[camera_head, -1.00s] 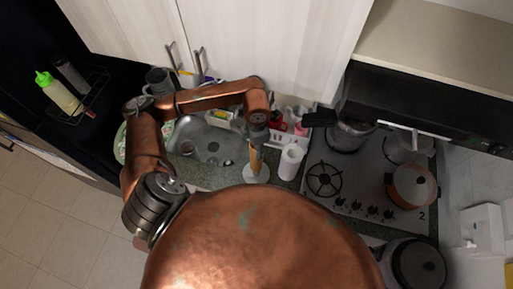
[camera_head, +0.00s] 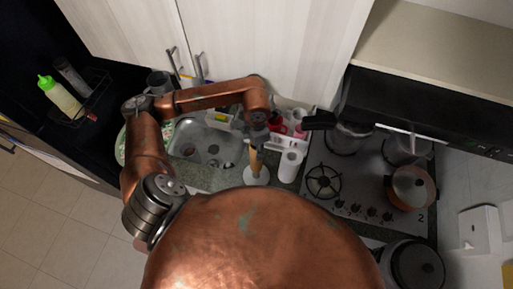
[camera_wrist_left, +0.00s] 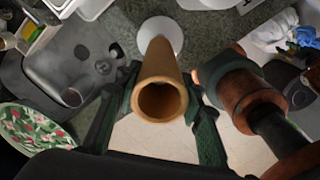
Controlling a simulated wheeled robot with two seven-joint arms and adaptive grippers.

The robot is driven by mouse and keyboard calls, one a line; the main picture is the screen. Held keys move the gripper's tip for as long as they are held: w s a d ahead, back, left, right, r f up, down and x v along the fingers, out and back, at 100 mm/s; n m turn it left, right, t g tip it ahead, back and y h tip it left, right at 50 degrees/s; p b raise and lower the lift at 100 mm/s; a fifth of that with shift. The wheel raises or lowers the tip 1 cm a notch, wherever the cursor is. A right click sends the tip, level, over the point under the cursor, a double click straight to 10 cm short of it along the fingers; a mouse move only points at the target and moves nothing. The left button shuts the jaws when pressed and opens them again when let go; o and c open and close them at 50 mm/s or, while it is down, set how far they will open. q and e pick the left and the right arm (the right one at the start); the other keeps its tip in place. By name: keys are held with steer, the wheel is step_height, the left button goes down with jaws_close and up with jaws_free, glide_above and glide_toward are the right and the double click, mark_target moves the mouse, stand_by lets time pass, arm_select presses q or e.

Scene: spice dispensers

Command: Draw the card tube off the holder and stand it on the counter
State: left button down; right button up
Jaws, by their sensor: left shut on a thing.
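The brown card tube (camera_head: 254,161) stands over the round white base of the holder (camera_head: 257,178) on the counter, beside the sink. My left gripper (camera_head: 257,140) is shut on the tube near its upper end, from above. In the left wrist view the tube (camera_wrist_left: 160,78) lies between the two dark fingers of my left gripper (camera_wrist_left: 161,92), its open end facing the camera. The holder's white disc (camera_wrist_left: 161,33) shows beyond it. I cannot tell whether the tube's lower end touches the base.
A white paper roll (camera_head: 290,166) stands close to the right of the holder. The stove (camera_head: 350,185) with pots is further right. The sink (camera_head: 208,145) is on the left, and a patterned bowl (camera_wrist_left: 32,127) shows in the left wrist view. Red-topped containers (camera_head: 298,130) stand behind.

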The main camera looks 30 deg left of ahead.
arm_select(q)
steer(key=shift+r+p, duration=0.8)
steer(key=shift+r, duration=1.65)
step_height(320, 180, up, 12)
stand_by(4.5)
